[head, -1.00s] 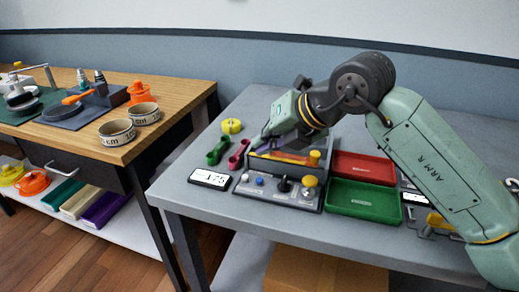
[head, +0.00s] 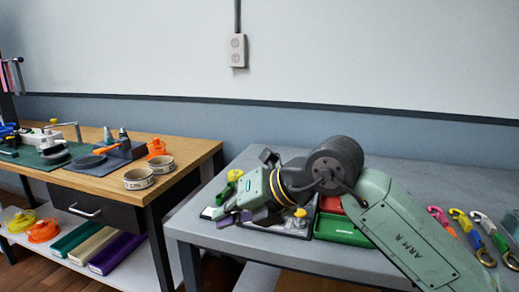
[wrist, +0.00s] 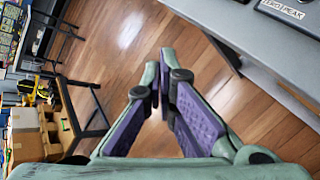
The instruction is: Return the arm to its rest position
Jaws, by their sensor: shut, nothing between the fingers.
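My arm reaches from the lower right across the grey table (head: 365,165), folded at a dark joint. My gripper (head: 222,212) is at the table's front left part in the head view and points left. In the wrist view my gripper (wrist: 161,66) shows its green fingers with purple pads, the tips together and nothing between them. Below the tips is wooden floor, with the table edge to the right. My arm hides much of the control box (head: 292,222) and the trays behind it.
A green tray (head: 340,230) and part of a red tray (head: 330,204) sit beside my arm. Several coloured hooks (head: 460,220) lie at right. A wooden bench (head: 185,157) with rings stands at left. Cardboard boxes (wrist: 28,130) show in the wrist view.

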